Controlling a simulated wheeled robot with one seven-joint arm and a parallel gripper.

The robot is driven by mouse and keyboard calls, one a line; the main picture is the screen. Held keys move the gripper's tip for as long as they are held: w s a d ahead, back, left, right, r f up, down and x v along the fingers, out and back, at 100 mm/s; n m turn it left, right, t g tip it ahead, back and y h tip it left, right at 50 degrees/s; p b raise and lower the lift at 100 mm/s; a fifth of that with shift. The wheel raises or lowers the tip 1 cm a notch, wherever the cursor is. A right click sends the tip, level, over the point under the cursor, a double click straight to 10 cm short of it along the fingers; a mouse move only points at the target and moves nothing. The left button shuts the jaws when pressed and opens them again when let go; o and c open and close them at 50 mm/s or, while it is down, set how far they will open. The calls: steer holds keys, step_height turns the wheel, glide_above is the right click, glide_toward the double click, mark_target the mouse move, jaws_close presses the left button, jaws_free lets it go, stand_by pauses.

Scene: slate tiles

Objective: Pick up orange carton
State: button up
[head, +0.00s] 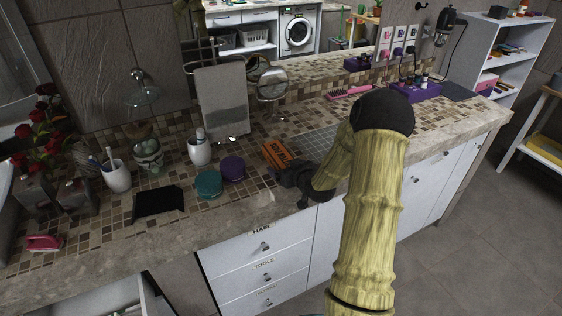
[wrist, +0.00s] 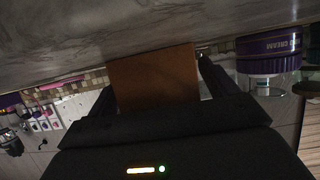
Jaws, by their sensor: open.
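The orange carton (head: 277,152) with dark lettering sits on the tiled counter, just beyond my gripper (head: 283,173). In the wrist view, a plain brown-orange face of the carton (wrist: 153,78) fills the space between the two dark fingers of my open gripper (wrist: 160,88). The right finger is close beside the carton's edge; I cannot tell whether either finger touches it. The carton's lower part is hidden by my gripper in the head view.
A purple jar (head: 232,168) and a teal jar (head: 208,184) stand left of the carton; the purple jar also shows in the wrist view (wrist: 269,45). A white cup (head: 199,151), a round mirror (head: 271,84) and a hanging towel (head: 222,103) are behind. A black tray (head: 158,203) lies further left.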

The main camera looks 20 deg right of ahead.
steer(key=c, duration=1.1)
steer(key=shift+r, duration=0.15)
step_height(320, 180, up, 10)
steer(key=shift+f, duration=0.1)
